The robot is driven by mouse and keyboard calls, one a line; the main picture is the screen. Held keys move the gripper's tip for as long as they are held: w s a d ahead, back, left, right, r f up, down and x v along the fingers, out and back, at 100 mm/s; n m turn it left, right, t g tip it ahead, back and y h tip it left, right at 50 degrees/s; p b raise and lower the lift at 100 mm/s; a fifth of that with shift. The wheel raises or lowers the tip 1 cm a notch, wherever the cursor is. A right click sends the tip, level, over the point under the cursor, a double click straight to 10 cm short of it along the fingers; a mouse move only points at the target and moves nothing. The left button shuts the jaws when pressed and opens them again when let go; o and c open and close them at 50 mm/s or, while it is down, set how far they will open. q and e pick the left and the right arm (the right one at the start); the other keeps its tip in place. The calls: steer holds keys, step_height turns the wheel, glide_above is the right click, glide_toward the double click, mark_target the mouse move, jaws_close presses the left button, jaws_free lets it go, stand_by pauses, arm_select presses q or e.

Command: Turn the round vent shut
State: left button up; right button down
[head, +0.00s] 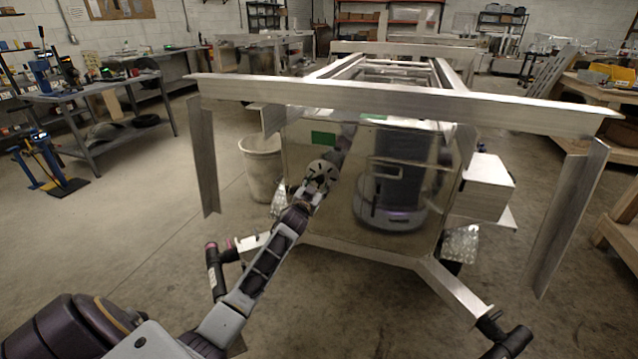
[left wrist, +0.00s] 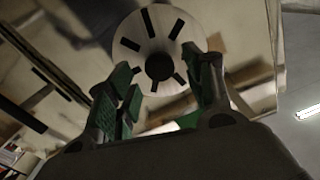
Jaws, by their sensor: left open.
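The round vent (head: 323,171) is a pale metal disc on the shiny front panel of the trailer, left of its middle. In the left wrist view the vent (left wrist: 151,28) shows several dark radial slots and a dark round centre. My left gripper (head: 315,188) is right at the vent in the head view and covers its lower edge. In the left wrist view the fingers (left wrist: 163,84) are spread apart, one on each side of the vent's lower part, with nothing held between them. Whether a fingertip touches the disc I cannot tell. My right gripper is in no view.
The trailer's long crossbar (head: 400,98) runs above the panel, with metal posts hanging at both ends. A bin (head: 261,170) stands left of the panel and a white box (head: 487,187) sits at its right. A workbench (head: 105,88) is far left.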

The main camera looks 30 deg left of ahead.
arm_select(q)
steer(key=shift+w+a, duration=0.15)
steer(key=shift+w, duration=0.45)
steer(key=shift+w+a, duration=0.1)
steer(key=shift+w, duration=0.35)
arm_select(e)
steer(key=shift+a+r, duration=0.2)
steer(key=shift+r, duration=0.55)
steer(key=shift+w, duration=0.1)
arm_select(q)
steer(key=shift+c, duration=0.3)
steer(key=c, duration=0.9)
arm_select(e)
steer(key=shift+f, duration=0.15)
